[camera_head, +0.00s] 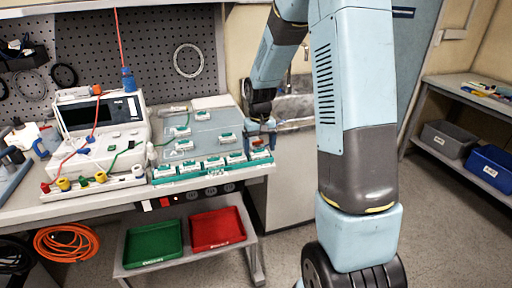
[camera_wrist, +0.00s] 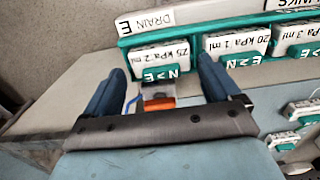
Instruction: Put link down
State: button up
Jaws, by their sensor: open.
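My gripper (camera_head: 262,128) is at the right end of the bench, over the end of the green rack (camera_head: 212,171). In the wrist view my gripper (camera_wrist: 161,66) is open, with one dark blue finger on each side of a link (camera_wrist: 160,53).
More links stand beside it in the rack, one reading "20 kPa 1 ml" (camera_wrist: 237,43). Other links lie on the grey panel (camera_head: 205,125) behind. A white pump device (camera_head: 100,125) stands left. Green (camera_head: 153,245) and red (camera_head: 217,229) trays sit on the lower shelf.

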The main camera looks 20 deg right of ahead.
jog(key=shift+a+r, duration=0.1)
jog(key=shift+a, duration=0.05)
notch_tip(320, 180, up, 11)
jog(key=s+r+t, duration=0.3)
jog(key=s+r, duration=0.8)
jog(key=s, duration=0.4)
jog(key=s+a+r+t, duration=0.1)
jog(key=s+t, duration=0.1)
jog(key=s, duration=1.1)
jog(key=shift+s+r+t, duration=0.15)
jog(key=shift+r+t, duration=0.15)
jog(key=shift+r, duration=0.05)
